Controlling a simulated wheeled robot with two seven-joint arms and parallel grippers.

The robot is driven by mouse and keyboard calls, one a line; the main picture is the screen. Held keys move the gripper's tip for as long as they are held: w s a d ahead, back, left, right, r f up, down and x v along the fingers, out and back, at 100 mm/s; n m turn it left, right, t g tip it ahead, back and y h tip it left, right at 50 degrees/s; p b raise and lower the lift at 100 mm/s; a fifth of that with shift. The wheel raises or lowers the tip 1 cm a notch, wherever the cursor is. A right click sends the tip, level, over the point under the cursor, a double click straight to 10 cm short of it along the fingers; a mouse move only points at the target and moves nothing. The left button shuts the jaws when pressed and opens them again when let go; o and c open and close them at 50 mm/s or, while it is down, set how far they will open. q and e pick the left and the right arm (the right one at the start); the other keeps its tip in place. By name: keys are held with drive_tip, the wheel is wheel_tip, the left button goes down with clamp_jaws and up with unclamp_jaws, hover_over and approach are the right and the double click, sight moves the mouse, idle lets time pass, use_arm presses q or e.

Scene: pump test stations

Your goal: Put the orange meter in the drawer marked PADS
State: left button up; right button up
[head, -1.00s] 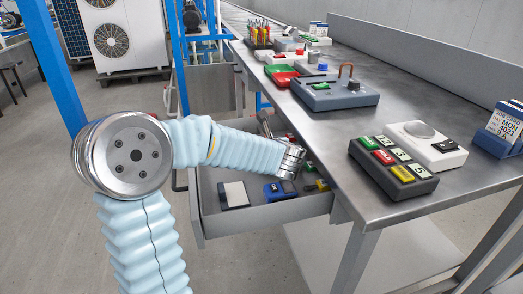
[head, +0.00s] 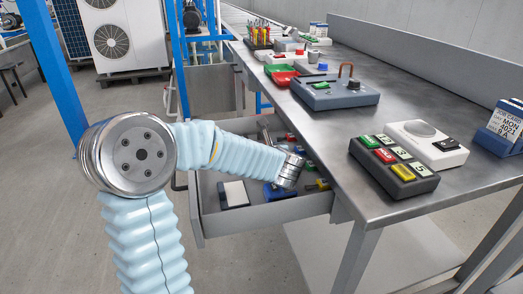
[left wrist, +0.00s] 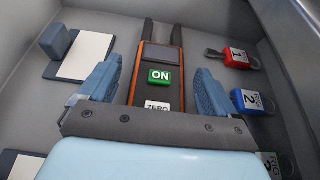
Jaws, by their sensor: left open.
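The orange meter (left wrist: 155,82), dark-faced with orange edges, a green ON button and a white ZERO button, lies in an open grey drawer (head: 268,216) under the bench. In the left wrist view my left gripper (left wrist: 154,76) is open, with one blue finger on each side of the meter and gaps visible between. No PADS marking is readable in either view. My right gripper is not in view.
The drawer also holds a white pad with a blue block (left wrist: 80,52), a red tag 1 (left wrist: 236,59) and a blue tag 2 (left wrist: 249,101). The bench carries a button box (head: 393,165) and a blue-grey device (head: 334,94). Another grey drawer (head: 212,92) stands farther back.

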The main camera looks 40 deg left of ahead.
use_arm(q)
drive_tip(key=shift+r, duration=0.2)
drive_tip(key=v, duration=1.2)
drive_tip(key=shift+w, duration=0.1)
